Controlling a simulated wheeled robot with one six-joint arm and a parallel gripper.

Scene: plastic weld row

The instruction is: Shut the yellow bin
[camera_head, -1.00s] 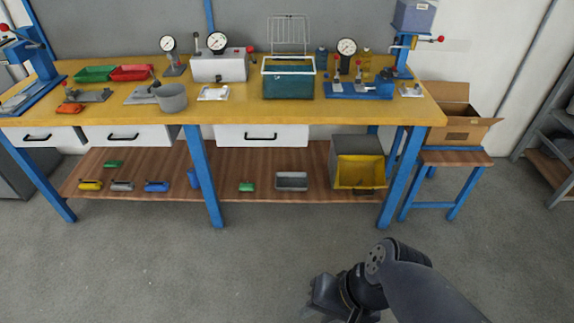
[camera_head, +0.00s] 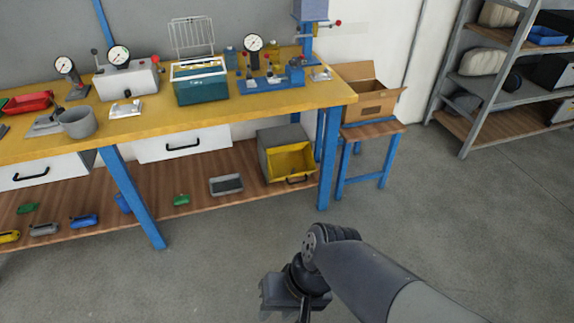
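The yellow bin (camera_head: 291,162) is a yellow drawer-like bin in a grey housing (camera_head: 279,134) on the wooden lower shelf of the bench, near its right end. Its front is tipped outward, so its yellow inside shows, with a dark handle (camera_head: 297,180) at the lower front. My gripper (camera_head: 290,306) hangs over the floor at the bottom of the view, in front of and well apart from the bin. It points downward and its fingertips are cut off or too dark to make out.
A blue bench leg (camera_head: 328,160) stands just right of the bin. A small stool (camera_head: 368,130) with a cardboard box (camera_head: 371,98) is further right. A grey tray (camera_head: 226,185) lies left of the bin. The floor (camera_head: 215,265) before the bench is clear.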

